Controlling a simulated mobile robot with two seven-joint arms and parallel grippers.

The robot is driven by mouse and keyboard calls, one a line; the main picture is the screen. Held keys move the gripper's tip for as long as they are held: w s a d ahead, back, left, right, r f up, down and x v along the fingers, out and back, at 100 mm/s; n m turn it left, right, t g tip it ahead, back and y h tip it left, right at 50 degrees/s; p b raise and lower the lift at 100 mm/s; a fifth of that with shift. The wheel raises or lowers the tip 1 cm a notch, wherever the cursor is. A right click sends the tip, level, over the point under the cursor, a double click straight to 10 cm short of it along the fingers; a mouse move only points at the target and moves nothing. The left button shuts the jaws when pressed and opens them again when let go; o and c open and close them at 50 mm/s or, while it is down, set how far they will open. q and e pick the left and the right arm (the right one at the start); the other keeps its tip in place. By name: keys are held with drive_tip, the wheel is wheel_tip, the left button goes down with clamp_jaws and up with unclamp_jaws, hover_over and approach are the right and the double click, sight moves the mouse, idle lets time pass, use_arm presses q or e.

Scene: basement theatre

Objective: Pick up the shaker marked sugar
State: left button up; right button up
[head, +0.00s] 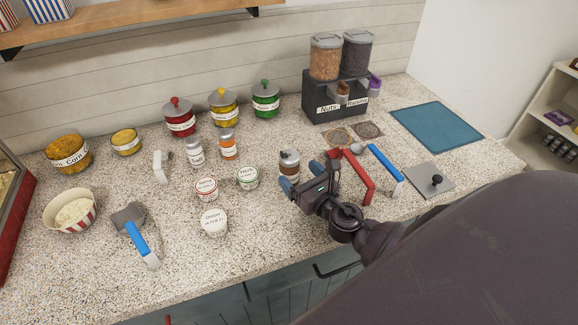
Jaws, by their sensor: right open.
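Several small shakers with metal tops stand on the speckled counter. One has a whitish body (195,153), one is orange (228,145), and one is brown with a pale label (289,164). Their labels are too small to read surely, so I cannot tell which is marked sugar. My right gripper (308,171) is open at the counter's middle right. Its left finger is close to the brown shaker's lower front; I cannot tell whether they touch. Nothing shows between the fingers. My left gripper is not in view.
White-lidded tubs (214,222) stand left of my gripper. A red-handled tool (361,178) and a blue-handled one (386,166) lie just right of it. Lidded jars (223,108) and a dispenser stand (335,98) line the back.

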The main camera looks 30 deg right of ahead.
sight(296, 170)
drive_tip(key=shift+w+d+f, duration=0.1)
drive_tip(key=shift+w+f, duration=0.05)
drive_tip(key=shift+w, duration=1.25)
drive_tip(key=shift+w+d+f, duration=0.1)
drive_tip(key=shift+w, duration=1.3)
drive_tip(key=shift+c, duration=0.2)
drive_tip(key=c, duration=1)
drive_tip(key=shift+c, duration=0.2)
